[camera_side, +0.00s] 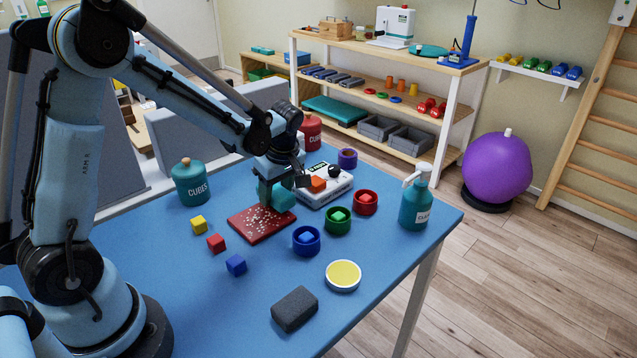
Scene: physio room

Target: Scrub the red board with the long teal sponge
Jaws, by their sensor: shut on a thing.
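The red board (258,226) lies flat on the blue table, with white specks scattered over its top. My gripper (280,182) points down above the board's far right part. It is shut on the teal sponge (284,196), which is partly hidden by the gripper. The sponge's lower end is at or just above the board's far edge; I cannot tell whether it touches.
Blue (306,248), green (338,228) and red (366,209) bowls stand right of the board, near a white device (326,196). Loose cubes (216,243) lie left; a grey block (295,318) lies in front.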

